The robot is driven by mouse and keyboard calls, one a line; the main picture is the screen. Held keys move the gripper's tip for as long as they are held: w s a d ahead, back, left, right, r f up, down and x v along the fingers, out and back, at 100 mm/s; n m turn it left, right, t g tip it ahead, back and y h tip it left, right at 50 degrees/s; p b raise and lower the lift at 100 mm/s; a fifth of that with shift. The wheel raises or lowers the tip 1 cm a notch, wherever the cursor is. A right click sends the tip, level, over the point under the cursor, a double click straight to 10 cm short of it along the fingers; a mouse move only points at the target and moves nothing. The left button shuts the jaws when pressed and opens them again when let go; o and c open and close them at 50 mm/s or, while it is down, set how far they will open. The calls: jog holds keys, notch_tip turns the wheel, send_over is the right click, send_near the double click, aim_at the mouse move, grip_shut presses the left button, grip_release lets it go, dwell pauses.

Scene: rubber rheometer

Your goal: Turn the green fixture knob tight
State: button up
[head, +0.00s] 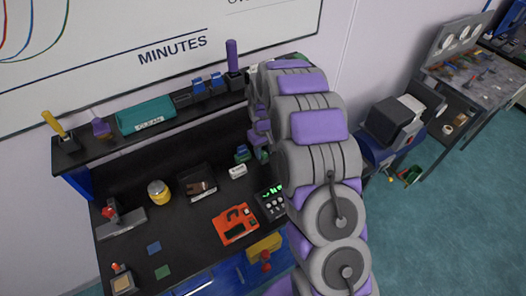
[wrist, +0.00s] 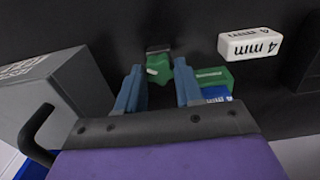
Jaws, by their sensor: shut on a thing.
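The green fixture knob (wrist: 158,68) is in the upper middle of the wrist view, with a pale mark on its left side. My gripper (wrist: 158,84) has its two blue fingers on either side of the knob and is shut on it. Right beside the knob is a green block (wrist: 213,77) with a blue part (wrist: 217,93) below it. In the head view a small green and blue fixture (head: 242,154) stands on the black bench, left of my arm. My arm hides most of my gripper there, and I cannot make out the knob itself.
A white "4 mm" block (wrist: 250,42) lies right of the fixture in the wrist view. A grey box (wrist: 60,95) is close on the left. In the head view, an orange item (head: 236,224), a control panel (head: 272,203) and a yellow jar (head: 158,192) stand on the bench.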

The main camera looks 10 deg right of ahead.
jog(key=m, duration=0.3)
jog(key=shift+m, duration=0.8)
jog(key=m, duration=0.4)
jog(key=shift+m, duration=0.3)
jog(key=m, duration=0.4)
jog(key=shift+m, duration=0.3)
